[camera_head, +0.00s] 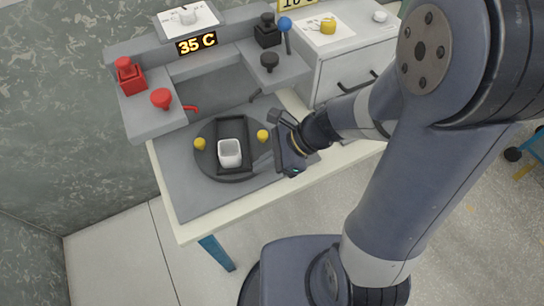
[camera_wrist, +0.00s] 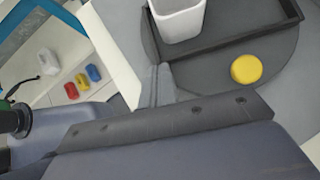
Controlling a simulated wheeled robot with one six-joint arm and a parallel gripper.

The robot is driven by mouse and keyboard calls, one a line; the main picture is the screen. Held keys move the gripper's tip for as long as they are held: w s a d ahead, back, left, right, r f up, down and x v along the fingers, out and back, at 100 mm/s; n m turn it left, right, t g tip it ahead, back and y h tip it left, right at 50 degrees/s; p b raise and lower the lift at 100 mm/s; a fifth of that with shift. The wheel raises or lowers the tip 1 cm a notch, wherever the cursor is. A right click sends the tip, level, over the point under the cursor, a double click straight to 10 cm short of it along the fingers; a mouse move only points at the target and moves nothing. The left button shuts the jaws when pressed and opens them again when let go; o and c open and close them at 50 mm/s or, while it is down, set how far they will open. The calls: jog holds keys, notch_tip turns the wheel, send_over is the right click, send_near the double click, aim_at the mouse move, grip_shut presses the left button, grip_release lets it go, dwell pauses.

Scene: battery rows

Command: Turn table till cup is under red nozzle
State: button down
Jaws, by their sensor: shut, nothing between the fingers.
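The round dark turntable (camera_head: 213,168) lies on the grey bench top and carries a black tray (camera_head: 232,124). The white cup (camera_head: 229,153) stands upright at the near end of the tray; it also shows in the wrist view (camera_wrist: 178,20). Yellow knobs stand on the turntable's left (camera_head: 200,143) and right (camera_head: 263,135); one shows in the wrist view (camera_wrist: 246,69). The red nozzle (camera_head: 190,108) juts from the left block, beyond the cup and to its left. My gripper (camera_head: 262,161) is shut and empty at the turntable's right near edge; its fingers show in the wrist view (camera_wrist: 161,86).
A black nozzle (camera_head: 255,95) juts from the right block. Red (camera_head: 161,98) and black (camera_head: 269,62) knobs top the blocks, below a "35 C" display (camera_head: 196,43). A drawer cabinet (camera_head: 345,65) stands right. The bench top left of the turntable is bare.

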aim_at(230, 177)
jog(key=shift+s+a+m+t+b, duration=0.45)
jog(key=shift+s+a+m+t, duration=0.6)
jog(key=shift+m, duration=0.45)
jog(key=shift+s+a+m+t+h+b, duration=0.25)
jog(key=shift+s+a+m+t+b, duration=0.05)
jog(key=shift+a+m+t, duration=0.45)
jog(key=shift+s+a+m+t+h+b, duration=0.25)
jog(key=shift+a+m+t, duration=0.35)
jog(key=shift+a+m, duration=0.2)
jog(key=shift+s+a+b, duration=0.1)
jog(key=shift+a+b, duration=0.3)
jog(key=shift+a, duration=1.55)
jog(key=shift+w+a, duration=0.15)
jog(key=shift+a, duration=0.55)
jog(key=shift+w+a, duration=0.15)
jog(key=shift+a, duration=0.55)
jog(key=shift+w+a, duration=0.1)
jog(key=shift+a, duration=0.05)
